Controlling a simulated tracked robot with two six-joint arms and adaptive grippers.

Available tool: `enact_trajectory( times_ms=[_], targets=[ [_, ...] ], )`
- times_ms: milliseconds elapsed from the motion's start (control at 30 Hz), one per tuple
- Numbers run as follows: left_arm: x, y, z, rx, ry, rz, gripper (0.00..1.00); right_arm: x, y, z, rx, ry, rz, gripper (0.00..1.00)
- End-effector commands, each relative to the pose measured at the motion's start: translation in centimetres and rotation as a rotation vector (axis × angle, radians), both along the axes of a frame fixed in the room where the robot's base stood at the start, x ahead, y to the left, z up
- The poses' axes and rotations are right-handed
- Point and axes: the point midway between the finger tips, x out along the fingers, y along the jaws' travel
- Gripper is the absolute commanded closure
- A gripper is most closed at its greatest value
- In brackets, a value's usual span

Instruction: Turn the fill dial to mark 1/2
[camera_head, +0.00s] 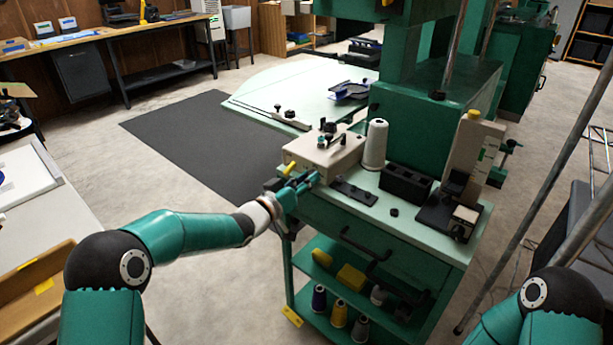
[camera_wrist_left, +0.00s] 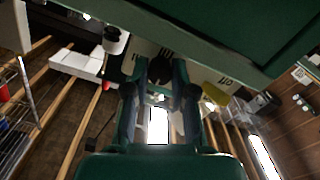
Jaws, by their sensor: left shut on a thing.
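The beige box (camera_head: 328,152) sits at the left front corner of the green machine's pale top. My left gripper (camera_head: 303,182) reaches the front face of this box. In the left wrist view the left gripper (camera_wrist_left: 160,85) is shut on a dark round knob, the fill dial (camera_wrist_left: 159,68). Dark lettering on pale plates shows beside it, but I cannot read the dial's setting. A yellow lever (camera_head: 290,168) is just left of the gripper and also shows in the wrist view (camera_wrist_left: 215,94). In the head view the gripper hides the dial. My right gripper is out of view.
A white thread cone (camera_head: 375,145) stands right of the box, with a dark flat plate (camera_head: 353,191) in front of it. A black block (camera_head: 406,185) is farther right. Shelves below hold several spools. Open floor (camera_head: 200,270) lies left of the cart.

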Motion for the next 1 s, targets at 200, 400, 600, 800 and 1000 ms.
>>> enact_trajectory(
  times_ms=[200, 400, 600, 800, 1000],
  targets=[
    [0.1, 0.22, 0.17, -0.075, 0.052, 0.004, 1.0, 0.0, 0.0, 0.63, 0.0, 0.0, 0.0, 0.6],
    [0.11, 0.27, 0.13, -0.1, 0.069, 0.006, 1.0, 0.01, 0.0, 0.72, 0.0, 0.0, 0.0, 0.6],
    [0.12, 0.29, 0.11, -0.103, 0.071, 0.006, 1.0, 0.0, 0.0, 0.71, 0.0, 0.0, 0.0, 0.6],
    [0.14, 0.31, 0.11, -0.102, 0.071, 0.006, 0.65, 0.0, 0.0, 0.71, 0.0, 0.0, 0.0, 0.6],
    [0.08, 0.2, 0.04, -0.1, 0.071, 0.004, 0.5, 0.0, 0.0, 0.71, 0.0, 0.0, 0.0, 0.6]
  ],
)
